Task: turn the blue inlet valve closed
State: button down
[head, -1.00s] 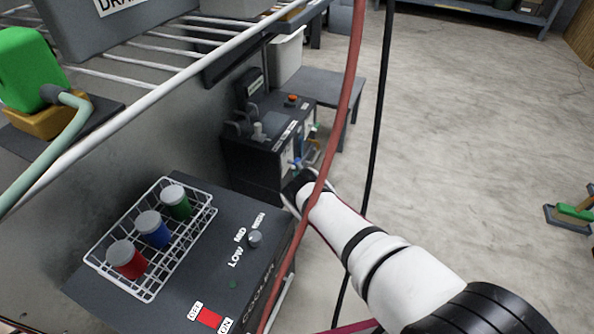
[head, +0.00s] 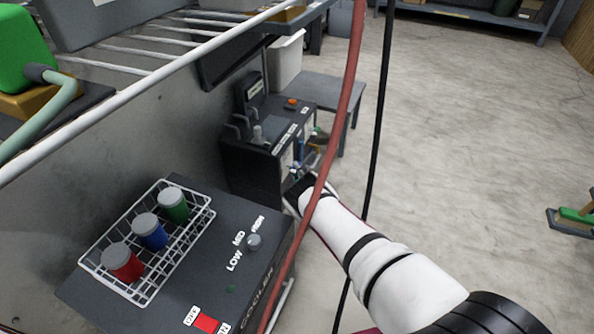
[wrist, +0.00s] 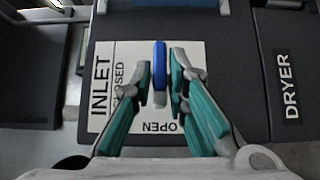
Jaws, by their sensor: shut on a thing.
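The blue inlet valve handle (wrist: 160,64) stands upright in the wrist view, in front of a white label plate (wrist: 103,60) marked INLET, CLOSED and OPEN. In the head view, my white arm reaches to the front of the dark dryer unit (head: 262,150); the fingertips and handle are small and hard to make out there.
A dark cooler box (head: 200,262) with a wire basket (head: 140,300) of coloured jars stands near my arm. A red hose (head: 343,110) and a black cable (head: 378,110) hang across the arm. Open floor (head: 480,130) lies to the right.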

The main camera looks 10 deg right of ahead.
jog(key=m+g+p, duration=0.2)
jog(key=shift+r+p, duration=0.35)
jog(key=m+g+y, duration=0.1)
jog(key=g, duration=0.1)
jog(key=m+g+b, duration=0.1)
jog(key=m+g, duration=0.1)
jog(key=g, duration=0.1)
jog(key=m+g+y, duration=0.1)
jog(key=m+g, duration=0.1)
jog(key=shift+w+d+g+y+b, duration=0.25)
jog(key=shift+w+g+y+b, duration=0.05)
jog(key=shift+w+r+m+g+y+b, duration=0.15)
jog(key=shift+m+g+y+b, duration=0.4)
jog(key=shift+m+g+y, duration=0.55)
jog(key=shift+g, duration=0.4)
jog(key=c, duration=1.7)
grip_release()
